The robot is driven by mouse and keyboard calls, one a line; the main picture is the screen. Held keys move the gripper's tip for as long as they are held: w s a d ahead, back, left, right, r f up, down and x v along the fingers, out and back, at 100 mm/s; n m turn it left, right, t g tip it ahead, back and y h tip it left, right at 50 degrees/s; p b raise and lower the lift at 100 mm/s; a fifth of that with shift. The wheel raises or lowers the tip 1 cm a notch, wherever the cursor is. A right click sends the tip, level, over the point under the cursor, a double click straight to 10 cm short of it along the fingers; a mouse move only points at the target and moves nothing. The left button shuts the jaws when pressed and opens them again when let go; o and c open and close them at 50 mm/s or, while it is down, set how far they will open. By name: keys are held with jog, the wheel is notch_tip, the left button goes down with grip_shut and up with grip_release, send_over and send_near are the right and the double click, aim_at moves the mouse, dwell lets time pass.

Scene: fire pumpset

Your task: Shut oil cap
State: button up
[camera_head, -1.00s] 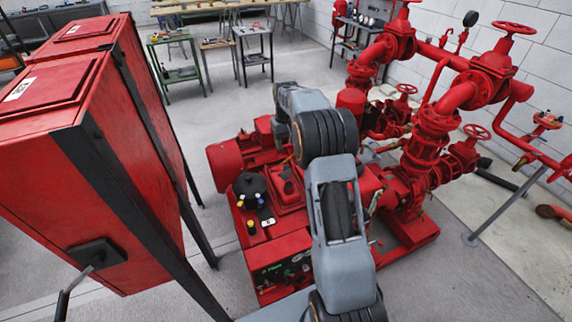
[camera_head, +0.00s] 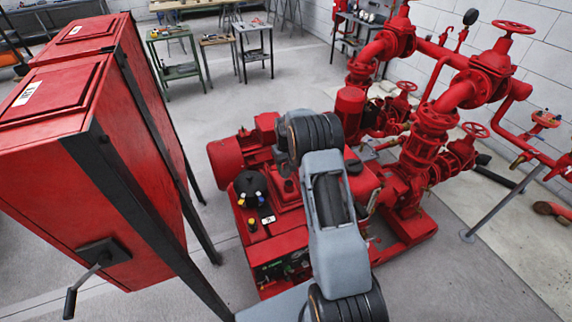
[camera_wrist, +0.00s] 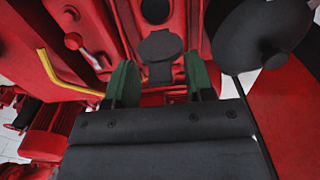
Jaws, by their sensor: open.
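In the wrist view, a dark grey round cap (camera_wrist: 160,45), which looks like the oil cap, lies just beyond my fingertips on a red machine surface. A second dark round shape (camera_wrist: 155,10) sits above it at the top edge; I cannot tell whether it is the cap's opening. My gripper (camera_wrist: 161,78) shows two green fingers set apart, one on each side below the cap, with nothing held between them. In the head view my arm hides the gripper and the cap over the red pumpset (camera_head: 285,222).
A large black disc (camera_wrist: 262,38) stands close at the right of my gripper, and a yellow bent tube (camera_wrist: 60,75) at the left. A red cabinet (camera_head: 60,130) stands left of the pumpset. Red pipes with valves (camera_head: 435,130) rise on the right.

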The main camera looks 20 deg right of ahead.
jog(key=shift+c, duration=0.2)
grip_shut()
jog(key=shift+d+f+b, duration=0.1)
jog(key=shift+b, duration=0.35)
